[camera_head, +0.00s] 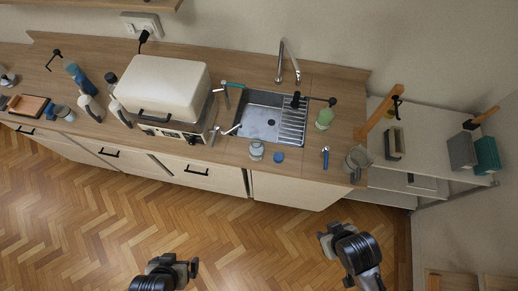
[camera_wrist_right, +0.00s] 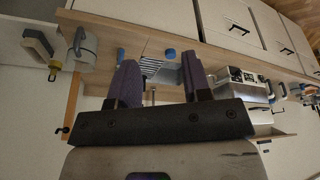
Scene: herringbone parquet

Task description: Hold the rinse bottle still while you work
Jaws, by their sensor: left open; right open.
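A clear, greyish bottle or jar (camera_head: 256,150) stands at the counter's front edge, below the sink. A round blue cap or lid (camera_head: 279,157) lies just right of it. A small green bottle (camera_head: 324,118) stands right of the sink. I cannot tell which of these is the rinse bottle. My left gripper (camera_head: 172,268) is open and empty over the floor, well in front of the counter. My right gripper (camera_head: 337,246) is also open and empty, in front of the counter's right end. Its two fingers (camera_wrist_right: 158,80) stand apart in the right wrist view.
The wooden counter (camera_head: 225,150) carries a sink (camera_head: 262,121), a large cream appliance (camera_head: 160,88) and several bottles at left. A grey jug (camera_head: 356,160) stands at its right end, near white shelves (camera_head: 425,135). The parquet floor (camera_head: 90,215) in front is clear.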

